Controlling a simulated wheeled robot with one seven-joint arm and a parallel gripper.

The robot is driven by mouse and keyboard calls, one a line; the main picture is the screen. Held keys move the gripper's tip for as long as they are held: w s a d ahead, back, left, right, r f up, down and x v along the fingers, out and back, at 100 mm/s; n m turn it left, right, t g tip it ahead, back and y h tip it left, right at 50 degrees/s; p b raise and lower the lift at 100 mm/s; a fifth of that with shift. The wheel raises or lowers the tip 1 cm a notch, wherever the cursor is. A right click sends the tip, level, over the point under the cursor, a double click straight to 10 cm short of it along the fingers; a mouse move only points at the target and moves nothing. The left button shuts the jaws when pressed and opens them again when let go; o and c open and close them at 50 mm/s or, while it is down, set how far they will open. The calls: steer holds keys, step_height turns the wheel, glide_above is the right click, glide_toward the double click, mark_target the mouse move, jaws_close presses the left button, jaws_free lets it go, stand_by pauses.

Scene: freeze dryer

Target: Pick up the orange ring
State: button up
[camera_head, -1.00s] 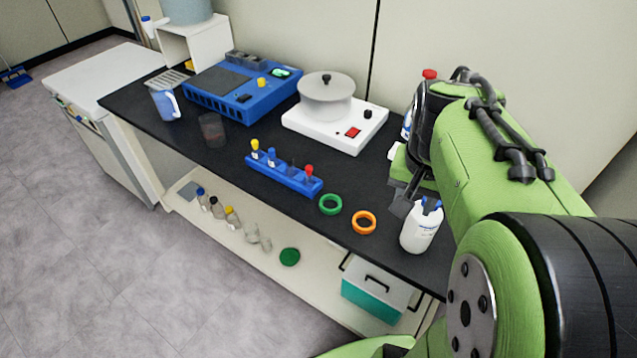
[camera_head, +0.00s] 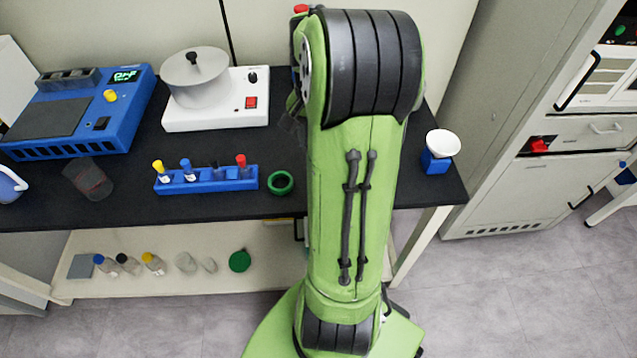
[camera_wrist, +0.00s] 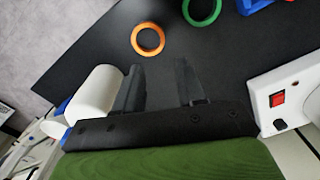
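The orange ring (camera_wrist: 148,51) lies flat on the black benchtop in the wrist view, just beyond my fingertips and a little to the left. My gripper (camera_wrist: 158,82) is open, with two dark fingers apart and nothing between them. In the head view the orange ring and my gripper are hidden behind my green arm. The green ring (camera_head: 280,183) lies on the bench left of my arm; it also shows in the wrist view (camera_wrist: 201,20), right of the orange ring.
A white bottle (camera_wrist: 97,92) stands close to my left finger in the wrist view. A white hotplate device (camera_head: 217,112), a blue tube rack (camera_head: 207,186) and a blue machine (camera_head: 80,120) stand on the bench. A small blue-and-white item (camera_head: 440,150) is at the right.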

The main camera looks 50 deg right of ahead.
step_height(320, 180, down, 12)
steer(key=b, duration=0.4)
steer(key=shift+w+b, duration=0.15)
steer(key=shift+b, duration=0.15)
steer(key=shift+a+r, duration=0.1)
steer(key=shift+r, duration=0.05)
jaws_close()
